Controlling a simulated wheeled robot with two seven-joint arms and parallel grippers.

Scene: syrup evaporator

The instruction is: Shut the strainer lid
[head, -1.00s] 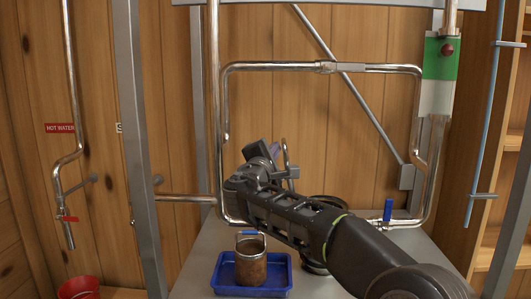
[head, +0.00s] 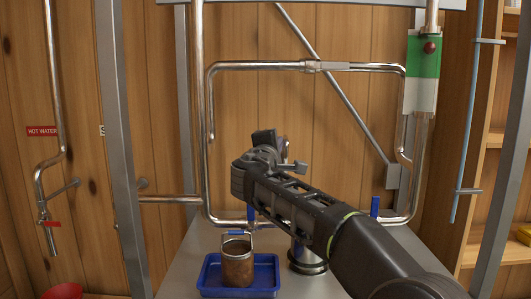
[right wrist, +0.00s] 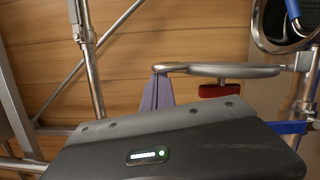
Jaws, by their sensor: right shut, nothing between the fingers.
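My right gripper (head: 282,146) is at the far end of the arm that crosses the middle of the head view, raised above the grey table. In the right wrist view its purple finger (right wrist: 160,92) shows beyond the dark palm, shut with nothing held. A metal bar (right wrist: 220,70) with a red knob (right wrist: 220,90) passes by the fingertip; I cannot tell whether they touch. A round metal rim (right wrist: 258,30) shows at the upper right there, possibly the strainer's. In the head view a dark round base (head: 308,266) is partly hidden behind my arm. The strainer lid cannot be made out clearly.
A metal can with a bail handle (head: 238,265) stands in a blue tray (head: 212,273). Pipes (head: 206,120) frame the area, with a blue valve handle (head: 375,206) at right. A grey post (head: 117,150) stands at left. The grey table (head: 182,270) is bare left of the tray.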

